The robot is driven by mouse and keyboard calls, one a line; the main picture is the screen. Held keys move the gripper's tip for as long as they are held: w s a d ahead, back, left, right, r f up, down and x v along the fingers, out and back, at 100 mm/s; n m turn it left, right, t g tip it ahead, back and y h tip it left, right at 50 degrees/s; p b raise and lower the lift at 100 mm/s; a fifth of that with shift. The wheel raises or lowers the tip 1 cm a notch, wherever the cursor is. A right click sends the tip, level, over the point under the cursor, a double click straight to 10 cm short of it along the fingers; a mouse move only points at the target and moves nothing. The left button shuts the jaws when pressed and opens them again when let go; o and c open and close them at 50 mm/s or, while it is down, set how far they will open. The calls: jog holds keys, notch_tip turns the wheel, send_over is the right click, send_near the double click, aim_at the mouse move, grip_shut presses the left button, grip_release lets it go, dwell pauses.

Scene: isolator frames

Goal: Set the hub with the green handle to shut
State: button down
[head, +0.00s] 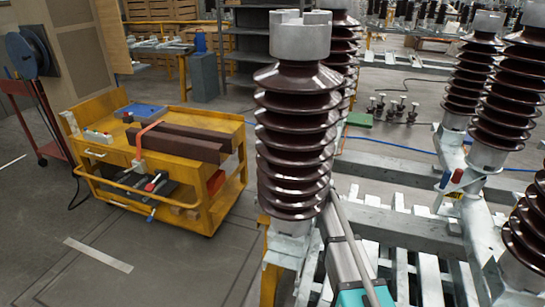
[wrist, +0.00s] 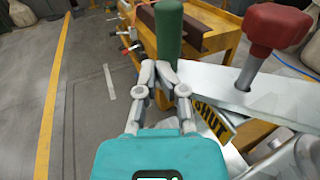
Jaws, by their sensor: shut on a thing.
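The green handle (wrist: 168,32) stands upright at the top middle of the wrist view. My gripper (wrist: 158,70), with a teal palm, has its two grey fingers closed on the lower part of this handle. The hub under the handle is largely hidden by my fingers and palm. A yellow plate with the word SHUT (wrist: 212,124) shows to the right of my fingers, partly covered. In the head view the green handle and my fingertips cannot be made out near the large brown insulator.
A red handle (wrist: 278,27) on a metal rod stands close on the right, by a pale metal bar (wrist: 235,92). In the head view, brown ribbed insulators (head: 300,130) stand at the middle and right. A yellow cart (head: 228,190) is on the left, with clear floor before it.

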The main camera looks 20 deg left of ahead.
jog(key=s+d, duration=0.9)
jog(key=d, duration=0.1)
jog(key=shift+s+d, duration=0.2)
jog(key=shift+s, duration=0.1)
jog(key=shift+w, duration=0.1)
